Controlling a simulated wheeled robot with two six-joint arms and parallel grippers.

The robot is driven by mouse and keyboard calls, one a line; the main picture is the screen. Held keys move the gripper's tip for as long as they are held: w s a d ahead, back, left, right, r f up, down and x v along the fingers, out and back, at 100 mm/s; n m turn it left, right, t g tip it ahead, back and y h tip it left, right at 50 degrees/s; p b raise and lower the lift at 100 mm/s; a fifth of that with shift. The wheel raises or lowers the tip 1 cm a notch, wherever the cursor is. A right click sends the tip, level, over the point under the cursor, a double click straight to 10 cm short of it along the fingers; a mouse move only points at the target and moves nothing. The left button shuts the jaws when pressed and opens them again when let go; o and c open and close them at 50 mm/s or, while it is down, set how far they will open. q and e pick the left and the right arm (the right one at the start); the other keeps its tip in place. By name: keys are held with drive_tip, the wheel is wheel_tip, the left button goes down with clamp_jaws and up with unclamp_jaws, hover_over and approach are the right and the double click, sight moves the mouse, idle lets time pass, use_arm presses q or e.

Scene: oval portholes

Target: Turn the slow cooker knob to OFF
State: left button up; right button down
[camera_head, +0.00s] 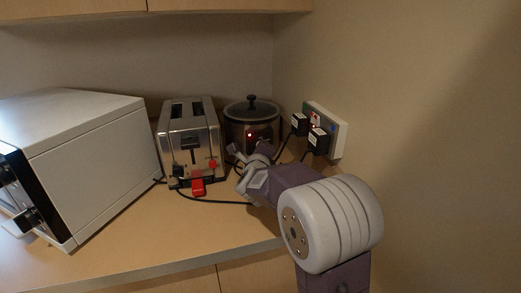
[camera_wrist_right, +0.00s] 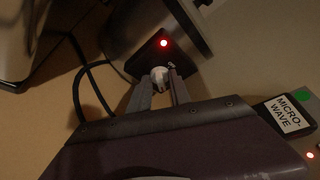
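The slow cooker (camera_head: 236,128) stands in the back corner, dark, with a lid and black lid handle (camera_head: 252,99). A red light (camera_head: 249,135) glows on its front. In the right wrist view its black control panel (camera_wrist_right: 141,62) shows the lit red light (camera_wrist_right: 163,43) above a pale knob (camera_wrist_right: 160,77). My right gripper (camera_head: 238,166) is in front of the cooker. In the right wrist view its fingers (camera_wrist_right: 162,82) are on either side of the knob, close to it; contact is unclear. The knob's pointer and dial marks are not readable. My left gripper is out of view.
A white microwave (camera_head: 92,165) fills the left. A wall outlet (camera_head: 340,138) holds black plugs, one labelled MICRO-WAVE (camera_wrist_right: 290,115). Cables lie on the wooden counter (camera_head: 165,225), whose front is clear.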

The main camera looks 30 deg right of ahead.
idle(0.4)
drive_tip(key=n+b, duration=0.1)
drive_tip(key=n+h+b, duration=0.1)
drive_tip(key=b, duration=0.1)
drive_tip(key=shift+a+f+n+t, duration=0.1)
drive_tip(key=shift+f+n+t, duration=0.25)
drive_tip(key=shift+n+t, duration=0.05)
drive_tip(key=n+h+b, duration=0.1)
drive_tip(key=n+b, duration=0.1)
drive_tip(key=shift+f+t+b, duration=0.1)
drive_tip(key=shift+t+b, duration=0.2)
drive_tip(key=shift+b, duration=0.05)
drive_tip(key=shift+n+b, duration=0.35)
drive_tip(key=shift+n, duration=0.15)
drive_tip(key=c, duration=1.4)
unclamp_jaws()
drive_tip(key=shift+o, duration=0.2)
drive_tip(key=shift+w, duration=0.1)
